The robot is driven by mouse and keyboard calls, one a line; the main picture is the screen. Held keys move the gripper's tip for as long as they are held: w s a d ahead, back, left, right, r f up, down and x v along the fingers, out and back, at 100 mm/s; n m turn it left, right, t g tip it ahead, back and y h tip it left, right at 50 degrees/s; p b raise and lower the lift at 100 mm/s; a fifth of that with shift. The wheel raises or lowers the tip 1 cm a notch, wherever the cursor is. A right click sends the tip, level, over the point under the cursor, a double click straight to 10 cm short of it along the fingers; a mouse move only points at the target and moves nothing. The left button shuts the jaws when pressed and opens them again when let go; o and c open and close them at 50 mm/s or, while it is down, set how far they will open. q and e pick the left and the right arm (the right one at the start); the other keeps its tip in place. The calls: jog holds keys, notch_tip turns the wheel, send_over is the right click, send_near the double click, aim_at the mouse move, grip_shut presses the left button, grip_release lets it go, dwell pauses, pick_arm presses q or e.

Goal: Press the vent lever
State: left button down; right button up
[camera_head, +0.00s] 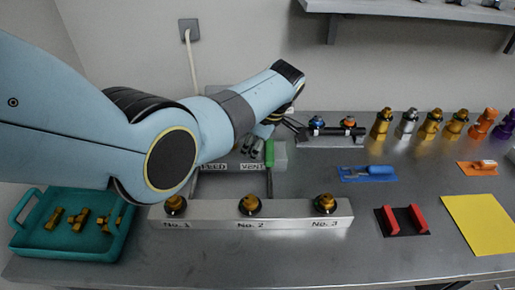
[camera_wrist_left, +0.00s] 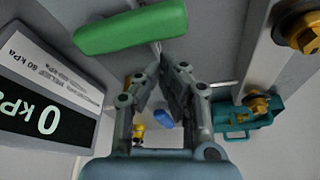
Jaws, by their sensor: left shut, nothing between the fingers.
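The vent lever has a green handle (camera_head: 269,153) and stands just right of the "VENT" label (camera_head: 252,166) on the panel. My left gripper (camera_head: 256,148) is shut and empty, just left of the green handle in the head view. In the left wrist view the green handle (camera_wrist_left: 130,28) lies across the top left, past the closed fingertips (camera_wrist_left: 163,62). A gap shows between them there, but I cannot tell the depth. My left forearm hides part of the panel near the "FEED" label (camera_head: 213,167). My right gripper is not in view.
A metal block (camera_head: 285,215) with several brass fittings stands in front of the panel. A teal tray (camera_head: 68,222) holds fittings at left. A display (camera_wrist_left: 40,105) reads 0 kPa. A blue-handled tool (camera_head: 368,172), a red-and-black holder (camera_head: 403,220) and a yellow sheet (camera_head: 480,222) lie at right.

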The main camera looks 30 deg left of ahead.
pick_arm(q)
jog(key=a+v, duration=0.2)
jog(key=v, duration=0.7)
jog(key=shift+r, duration=0.55)
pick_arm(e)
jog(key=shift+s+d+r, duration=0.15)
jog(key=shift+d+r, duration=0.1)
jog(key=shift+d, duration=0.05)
pick_arm(q)
jog(key=shift+s, duration=0.1)
jog(key=shift+f, duration=0.1)
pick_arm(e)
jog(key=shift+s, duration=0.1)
